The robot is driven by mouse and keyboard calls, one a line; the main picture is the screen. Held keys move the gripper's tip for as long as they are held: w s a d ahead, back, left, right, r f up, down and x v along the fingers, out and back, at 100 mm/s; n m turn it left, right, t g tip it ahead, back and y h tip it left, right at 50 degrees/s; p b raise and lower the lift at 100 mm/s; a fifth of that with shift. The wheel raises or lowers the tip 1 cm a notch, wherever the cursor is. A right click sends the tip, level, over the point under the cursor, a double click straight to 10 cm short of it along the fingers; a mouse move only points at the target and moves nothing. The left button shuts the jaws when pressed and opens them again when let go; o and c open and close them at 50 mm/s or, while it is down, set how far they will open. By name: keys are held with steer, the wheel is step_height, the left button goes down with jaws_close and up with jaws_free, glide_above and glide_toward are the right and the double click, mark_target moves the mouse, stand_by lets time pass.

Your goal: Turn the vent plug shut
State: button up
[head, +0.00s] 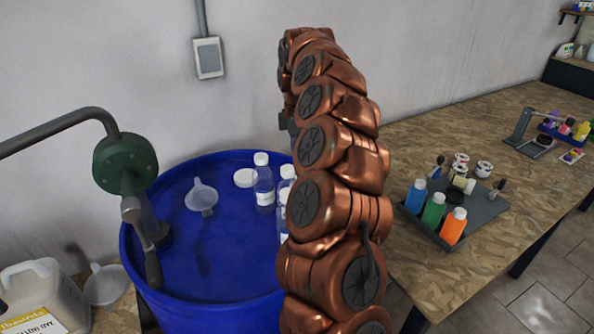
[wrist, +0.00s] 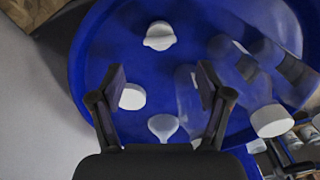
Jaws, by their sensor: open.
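The vent plug (wrist: 160,36), a white round cap with a raised grip running roughly across the picture, sits on the blue drum's top (wrist: 110,45) in the wrist view. My gripper (wrist: 160,80) is open, with nothing held between its two dark fingers. The plug appears beyond the fingertips, above the gap between them in the picture, apart from them. In the head view the blue drum (head: 180,265) stands at centre left, and my copper arm hides the plug and the gripper.
On the drum are a white disc (head: 245,177), a funnel (head: 201,197) and clear bottles (head: 263,185); bottles (wrist: 270,118) crowd the wrist view's right. A green hand pump (head: 125,163) rises at the drum's left. A bench with a bottle tray (head: 482,208) stands right.

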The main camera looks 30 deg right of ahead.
steer(key=shift+f+n, duration=0.25)
steer(key=shift+n, duration=0.15)
steer(key=shift+f+p, duration=0.8)
steer(key=shift+f, duration=2.95)
steer(key=c, duration=1.2)
